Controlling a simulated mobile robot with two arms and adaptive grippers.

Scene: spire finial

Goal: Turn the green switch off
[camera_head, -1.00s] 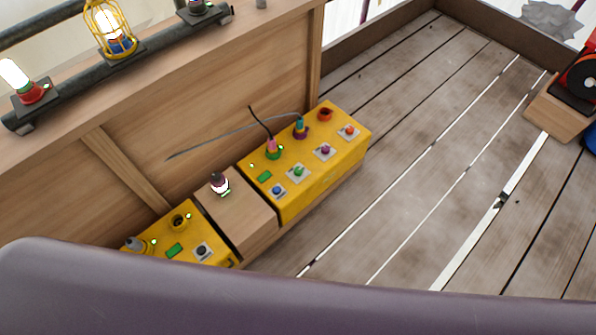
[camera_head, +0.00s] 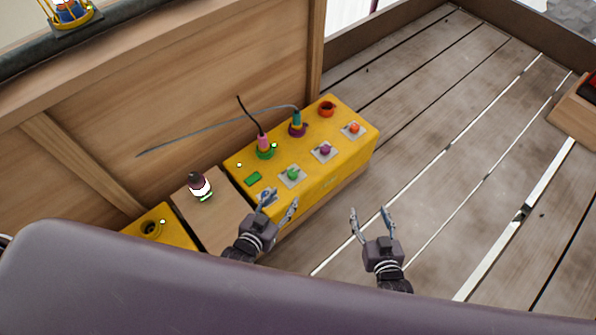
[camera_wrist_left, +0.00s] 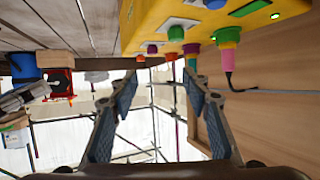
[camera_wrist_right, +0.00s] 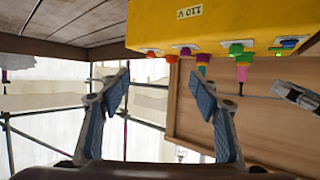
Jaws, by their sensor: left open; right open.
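The green switch (camera_head: 292,174) is a green knob on a pale square plate on top of the yellow box (camera_head: 343,162). It also shows in the left wrist view (camera_wrist_left: 192,48) and the right wrist view (camera_wrist_right: 236,48). My left gripper (camera_head: 279,203) is open and empty, just in front of the yellow box and below the green switch in the head view. My right gripper (camera_head: 371,211) is open and empty, to the right of the box, over the floor.
A purple switch (camera_head: 325,149) and a red switch (camera_head: 353,127) share the row. A small bulb (camera_head: 200,184) stands left. The plank floor (camera_head: 440,170) to the right is clear.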

